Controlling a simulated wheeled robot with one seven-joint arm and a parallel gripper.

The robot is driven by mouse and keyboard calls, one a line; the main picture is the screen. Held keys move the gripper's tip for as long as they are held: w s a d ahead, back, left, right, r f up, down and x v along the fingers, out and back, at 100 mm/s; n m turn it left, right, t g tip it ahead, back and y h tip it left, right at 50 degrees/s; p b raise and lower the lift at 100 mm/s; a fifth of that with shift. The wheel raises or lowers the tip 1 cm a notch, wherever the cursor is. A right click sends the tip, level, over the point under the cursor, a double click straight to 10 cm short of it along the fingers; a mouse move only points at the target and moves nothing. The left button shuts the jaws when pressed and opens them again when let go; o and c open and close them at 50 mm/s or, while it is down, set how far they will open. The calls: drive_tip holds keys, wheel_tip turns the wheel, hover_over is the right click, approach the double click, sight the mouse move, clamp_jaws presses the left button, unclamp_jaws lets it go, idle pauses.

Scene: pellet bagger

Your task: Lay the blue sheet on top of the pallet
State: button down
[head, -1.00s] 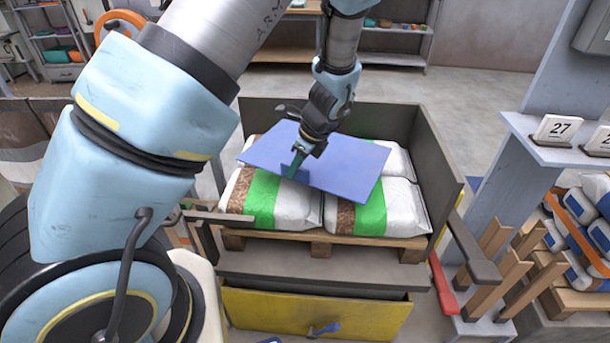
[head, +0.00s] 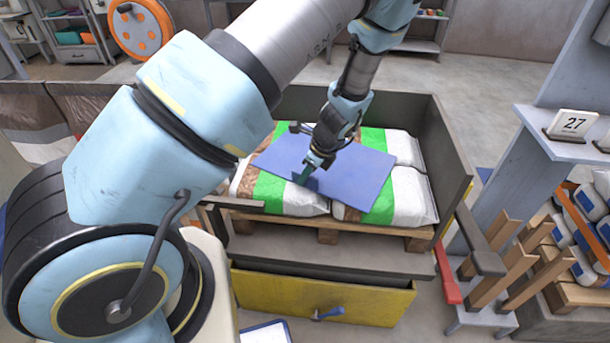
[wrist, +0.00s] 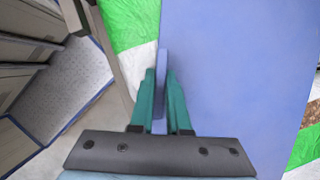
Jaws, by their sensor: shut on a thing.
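The blue sheet (head: 345,180) lies nearly flat over the middle of the bags on the pallet; whether it fully rests on them I cannot tell. The pallet (head: 385,230) is wooden and carries several white bags with green and brown bands (head: 410,195). My gripper (head: 306,176) is at the sheet's left part, its teal fingers pointing down. In the wrist view my gripper (wrist: 160,90) is shut on a raised blue tab of the sheet (wrist: 235,80). The sheet hides the inner corners of the bags.
Grey walls (head: 445,150) stand behind and right of the pallet. A yellow drawer (head: 290,298) with a blue handle is below it. Wooden posts (head: 510,270) and a red lever (head: 446,277) are at the right.

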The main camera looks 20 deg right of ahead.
drive_tip(key=c, duration=0.9)
unclamp_jaws()
drive_tip(key=b+v, duration=0.2)
drive_tip(key=v, duration=1)
drive_tip(key=s+a+r+n+h, duration=0.1)
drive_tip(key=a+r+n, duration=0.2)
drive_tip(key=a+n, duration=0.5)
drive_tip(key=a+r+n+g+h, duration=0.1)
drive_tip(key=a+r+n, duration=0.2)
drive_tip(key=a+n, duration=0.6)
drive_tip(key=s+a+r+n+h, duration=0.1)
drive_tip(key=a+r+n, duration=0.3)
drive_tip(key=a+n, duration=0.5)
drive_tip(key=shift+s+a+g, duration=0.15)
drive_tip(key=shift+s+a, duration=0.05)
drive_tip(key=shift+a, duration=0.45)
drive_tip(key=shift+s+a+g, duration=0.15)
drive_tip(key=shift+a, duration=0.5)
